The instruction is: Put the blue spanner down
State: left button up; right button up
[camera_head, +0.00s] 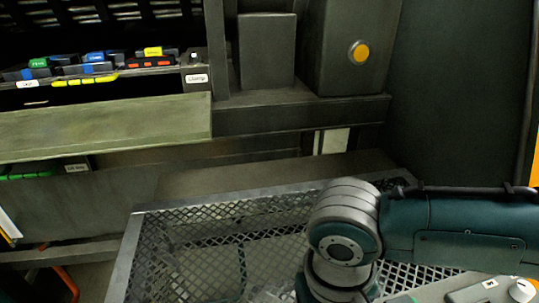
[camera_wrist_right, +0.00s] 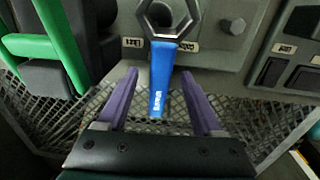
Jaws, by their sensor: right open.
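The blue spanner (camera_wrist_right: 161,75) shows in the right wrist view, with a grey ring head at the top and a blue handle pointing down toward my palm. My right gripper (camera_wrist_right: 159,78) has its two purple fingers spread, one on each side of the handle, with visible gaps. The ring head lies beyond the fingertips, against a grey labelled panel. I cannot tell whether the spanner lies on that panel or hangs from it. In the head view my right arm reaches in from the right over a mesh basket; its gripper and the spanner are not visible there. My left gripper is in neither view.
The mesh basket (camera_head: 190,240) has a metal rim. A shelf with coloured, labelled items (camera_head: 85,80) is at upper left, above a greenish ledge (camera_head: 105,127). A dark box with an orange button (camera_head: 359,52) stands behind. A green-and-black object (camera_wrist_right: 58,45) is left of the spanner.

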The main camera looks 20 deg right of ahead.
jog(key=shift+c, duration=0.3)
grip_shut()
dwell(0.3)
